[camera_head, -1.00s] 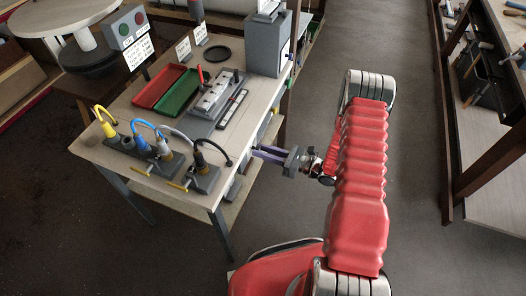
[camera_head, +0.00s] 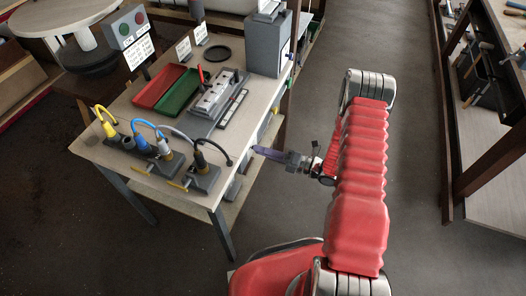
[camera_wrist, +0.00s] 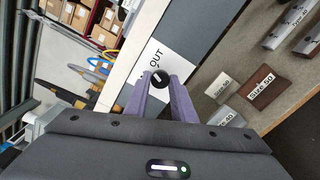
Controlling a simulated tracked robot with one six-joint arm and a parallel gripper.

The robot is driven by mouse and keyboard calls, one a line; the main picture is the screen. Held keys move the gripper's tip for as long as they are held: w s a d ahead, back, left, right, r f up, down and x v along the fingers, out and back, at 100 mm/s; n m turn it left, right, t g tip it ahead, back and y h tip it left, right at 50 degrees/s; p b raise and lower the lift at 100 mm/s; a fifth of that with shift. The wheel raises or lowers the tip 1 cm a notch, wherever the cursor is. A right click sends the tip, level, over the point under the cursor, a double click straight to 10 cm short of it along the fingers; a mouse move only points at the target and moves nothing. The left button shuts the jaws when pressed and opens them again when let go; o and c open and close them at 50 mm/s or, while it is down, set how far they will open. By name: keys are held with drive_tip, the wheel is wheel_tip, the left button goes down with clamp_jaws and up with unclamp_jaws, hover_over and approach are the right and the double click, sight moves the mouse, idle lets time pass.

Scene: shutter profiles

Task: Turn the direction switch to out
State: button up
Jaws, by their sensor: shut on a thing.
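The direction switch is a round black knob (camera_wrist: 160,77) with a pale mark, set on a white plate (camera_wrist: 165,42) in the wrist view. The word OUT is printed on the plate just above the knob. I cannot tell for certain where the mark points. My gripper (camera_wrist: 161,82) has one purple finger on each side of the knob, and is shut on it. In the head view my gripper (camera_head: 256,151) reaches the near side of the workbench (camera_head: 118,128), with one finger largely hiding the other. The knob is hidden there.
On the bench stand a red tray (camera_head: 152,92), a green tray (camera_head: 182,95), a grey fixture (camera_head: 217,95), a grey box (camera_head: 265,45) and several cabled plugs. In the wrist view, labelled profile pieces (camera_wrist: 264,88) lie right of the switch. Open floor lies right of the bench.

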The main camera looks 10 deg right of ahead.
drive_tip(key=m, duration=0.5)
drive_tip(key=shift+w+d, duration=0.1)
drive_tip(key=shift+d, duration=0.1)
drive_tip(key=shift+f, duration=0.1)
drive_tip(key=o, duration=1)
drive_tip(key=shift+a, duration=0.1)
drive_tip(key=v, duration=1.4)
drive_tip(key=shift+a, duration=0.1)
